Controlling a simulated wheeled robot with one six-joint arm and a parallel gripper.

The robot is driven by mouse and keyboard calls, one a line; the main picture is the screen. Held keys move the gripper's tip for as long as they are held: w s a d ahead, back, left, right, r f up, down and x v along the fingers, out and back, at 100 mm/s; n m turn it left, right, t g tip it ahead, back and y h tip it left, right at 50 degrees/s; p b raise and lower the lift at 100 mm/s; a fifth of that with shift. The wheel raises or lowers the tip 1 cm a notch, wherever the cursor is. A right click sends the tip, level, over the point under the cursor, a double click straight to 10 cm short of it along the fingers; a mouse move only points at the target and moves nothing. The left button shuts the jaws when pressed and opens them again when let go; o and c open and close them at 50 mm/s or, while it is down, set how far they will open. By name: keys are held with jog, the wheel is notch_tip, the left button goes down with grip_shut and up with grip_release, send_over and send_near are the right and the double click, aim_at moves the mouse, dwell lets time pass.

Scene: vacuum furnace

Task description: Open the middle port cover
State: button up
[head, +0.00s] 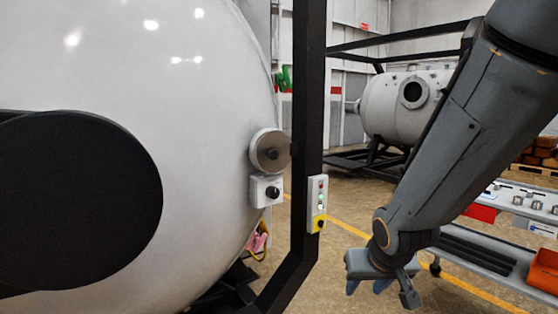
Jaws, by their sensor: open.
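A large white furnace vessel (205,110) fills the left side. A large black disc (80,200) covers the vessel's left part. My gripper (368,287) hangs at lower right, pointing down, open and empty. It is well to the right of the cover and lower in the picture, touching nothing.
A black frame post (307,100) stands between the cover and my gripper. It carries a control box (317,203) with lights and a yellow-backed button. A grey cart with an orange bin (543,272) is at right. A second vessel (385,108) stands behind.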

jog(key=w+a+r+t+y, duration=0.2)
jog(key=w+a+r+t, duration=0.15)
jog(key=w+r, duration=0.45)
jog(key=n+t+y+p, duration=0.3)
jog(key=t+y, duration=0.2)
jog(key=y, duration=0.3)
send_near(275, 155)
jog(key=p+x, duration=0.1)
jog(key=x, duration=0.6)
jog(key=shift+w+a, duration=0.25)
jog(key=shift+w, duration=0.05)
grip_shut()
